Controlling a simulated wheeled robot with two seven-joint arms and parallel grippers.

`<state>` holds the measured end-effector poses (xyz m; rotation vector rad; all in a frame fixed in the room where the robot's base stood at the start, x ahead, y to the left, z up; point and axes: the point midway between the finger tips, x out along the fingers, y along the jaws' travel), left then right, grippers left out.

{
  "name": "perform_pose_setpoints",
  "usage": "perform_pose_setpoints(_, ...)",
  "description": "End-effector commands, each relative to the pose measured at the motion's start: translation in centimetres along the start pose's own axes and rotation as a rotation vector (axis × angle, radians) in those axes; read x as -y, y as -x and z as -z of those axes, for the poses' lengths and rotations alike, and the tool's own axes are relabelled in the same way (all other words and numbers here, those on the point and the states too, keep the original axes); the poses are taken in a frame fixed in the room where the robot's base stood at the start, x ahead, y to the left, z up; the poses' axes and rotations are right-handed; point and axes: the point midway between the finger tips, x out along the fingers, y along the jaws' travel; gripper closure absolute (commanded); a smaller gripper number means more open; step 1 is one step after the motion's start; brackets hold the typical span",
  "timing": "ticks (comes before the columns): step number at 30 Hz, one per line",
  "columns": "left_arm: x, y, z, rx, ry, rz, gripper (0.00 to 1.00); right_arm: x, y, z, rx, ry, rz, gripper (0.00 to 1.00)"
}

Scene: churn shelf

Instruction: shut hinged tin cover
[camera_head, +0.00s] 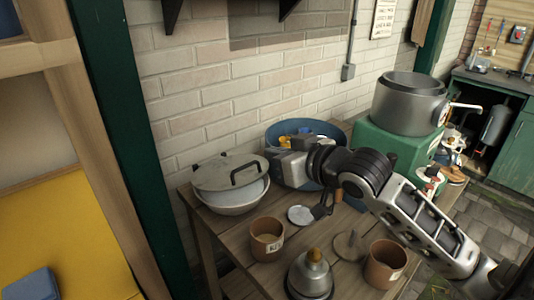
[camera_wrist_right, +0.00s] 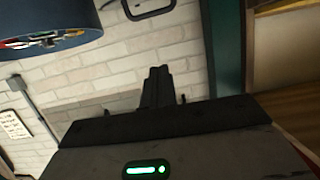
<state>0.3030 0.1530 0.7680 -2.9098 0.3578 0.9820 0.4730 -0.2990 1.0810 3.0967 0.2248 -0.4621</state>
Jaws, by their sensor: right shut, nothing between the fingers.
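A grey round tin cover (camera_head: 228,172) with a black handle sits over a white bowl (camera_head: 235,200) at the left of the wooden table. It is slightly tilted, and I cannot tell where its hinge is. My right gripper (camera_head: 285,166) is just right of the cover, in front of the blue tub; its fingertips are hard to make out there. In the right wrist view its fingers (camera_wrist_right: 158,87) are together and empty, against the brick wall. A black handle (camera_wrist_right: 150,8) shows at the top edge of that view. My left gripper is not in view.
A blue tub (camera_head: 338,130) with coloured things stands behind my gripper. Two brown pots (camera_head: 267,247), a metal bell-shaped vessel (camera_head: 310,278) and a white disc (camera_head: 300,215) are at the front. A big metal pot (camera_head: 408,104) on a green box (camera_head: 385,143) stands at right.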

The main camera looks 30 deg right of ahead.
Motion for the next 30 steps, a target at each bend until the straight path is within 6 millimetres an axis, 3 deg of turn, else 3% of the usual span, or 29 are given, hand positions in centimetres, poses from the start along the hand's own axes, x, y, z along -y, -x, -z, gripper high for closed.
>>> perform_pose_setpoints(5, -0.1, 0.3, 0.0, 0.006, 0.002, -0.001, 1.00, 0.1, -2.0, 0.3, -0.003, -0.004, 0.002, 1.00)
perform_pose_setpoints(17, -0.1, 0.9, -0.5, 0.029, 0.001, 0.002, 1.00, -0.1, -10.0, -0.1, 0.001, -0.004, -0.004, 1.00)
perform_pose_setpoints(21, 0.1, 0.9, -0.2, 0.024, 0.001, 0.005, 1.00, -0.1, -10.3, -2.5, 0.003, -0.002, -0.004, 1.00)
perform_pose_setpoints(30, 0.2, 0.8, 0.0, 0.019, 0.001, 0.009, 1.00, -0.1, -10.7, -3.9, -0.001, -0.001, -0.004, 1.00)
